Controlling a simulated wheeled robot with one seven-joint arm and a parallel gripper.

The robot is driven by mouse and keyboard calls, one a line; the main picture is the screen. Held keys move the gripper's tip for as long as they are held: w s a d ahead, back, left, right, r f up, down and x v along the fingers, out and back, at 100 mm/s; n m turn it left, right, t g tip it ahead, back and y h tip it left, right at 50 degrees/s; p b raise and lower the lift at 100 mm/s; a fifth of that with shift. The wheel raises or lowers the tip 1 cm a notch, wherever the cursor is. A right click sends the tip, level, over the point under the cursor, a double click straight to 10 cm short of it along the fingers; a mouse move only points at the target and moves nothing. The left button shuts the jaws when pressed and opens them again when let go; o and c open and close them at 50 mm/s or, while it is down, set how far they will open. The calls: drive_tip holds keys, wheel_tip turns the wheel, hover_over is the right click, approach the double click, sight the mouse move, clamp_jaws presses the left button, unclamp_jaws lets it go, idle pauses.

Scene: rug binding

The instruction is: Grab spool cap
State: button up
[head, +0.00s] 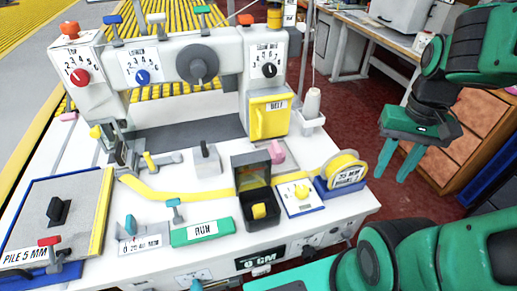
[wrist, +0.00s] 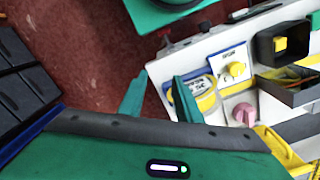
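No part is labelled as the spool cap, and I cannot tell for sure which one it is. A yellow tape roll (head: 345,168) with a white label sits in a blue holder at the right of the white machine table; it also shows in the wrist view (wrist: 204,92). A round yellow knob (head: 301,191) stands on a white plate left of the roll, and in the wrist view (wrist: 236,69). A pink knob (head: 277,152) is behind it, also in the wrist view (wrist: 244,113). My gripper (head: 392,177) is open and empty, right of the roll and beyond the table edge.
A black open box (head: 262,222) with a yellow block stands left of the knob plate. A white thread cone (head: 312,103) stands behind the roll. The yellow BELT box (head: 268,117) rises at the back. Red floor (head: 352,110) lies right of the table.

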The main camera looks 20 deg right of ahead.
drive_tip(key=shift+w+a, duration=0.2)
drive_tip(key=shift+w, duration=0.05)
